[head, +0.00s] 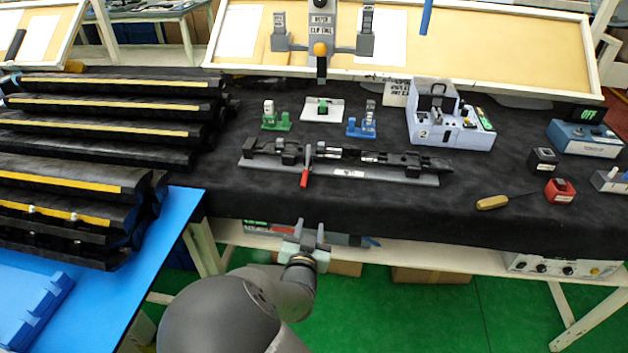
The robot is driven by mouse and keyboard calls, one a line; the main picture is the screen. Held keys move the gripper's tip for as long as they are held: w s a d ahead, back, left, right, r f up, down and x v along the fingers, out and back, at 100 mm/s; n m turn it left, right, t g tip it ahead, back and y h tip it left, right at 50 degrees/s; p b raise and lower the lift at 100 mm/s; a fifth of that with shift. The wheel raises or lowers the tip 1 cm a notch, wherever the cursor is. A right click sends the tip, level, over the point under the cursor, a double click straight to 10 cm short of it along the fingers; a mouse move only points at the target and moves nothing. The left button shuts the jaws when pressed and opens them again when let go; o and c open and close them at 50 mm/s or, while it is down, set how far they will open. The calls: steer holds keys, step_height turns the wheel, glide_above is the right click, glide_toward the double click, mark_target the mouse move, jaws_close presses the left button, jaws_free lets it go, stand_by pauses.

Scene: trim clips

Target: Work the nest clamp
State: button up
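A long grey nest (420,179) lies on the black-covered bench, with a dark trim strip (380,157) along it. The clamp on its front left side has a red-tipped lever (304,178) that points down toward the front of the bench. Whether the clamp is locked or released I cannot tell. My gripper (309,228) is in front of the bench edge, nearer to me than the lever and apart from it. Its two fingers stand apart with nothing visible between them.
Small green (276,122) and blue (362,127) fixtures stand behind the nest. A white-grey device (445,125) stands at back right. A yellow-handled tool (493,202) and a red block (560,190) lie right. Black trim parts (100,130) are stacked left. The bench front before the nest is clear.

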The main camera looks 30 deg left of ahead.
mark_target(303, 188)
steer(key=shift+n+t+y, duration=0.3)
steer(key=shift+t+y, duration=0.1)
steer(key=shift+y, duration=0.3)
steer(key=a+p+x, duration=0.1)
steer(key=x, duration=0.4)
steer(key=s+p+x, duration=0.1)
steer(key=x, duration=0.5)
steer(key=a+p+x, duration=0.1)
steer(key=x, duration=0.4)
steer(key=shift+a+r+p, duration=0.2)
steer(key=shift+a+p, duration=0.1)
steer(key=shift+a, duration=0.2)
jaws_close()
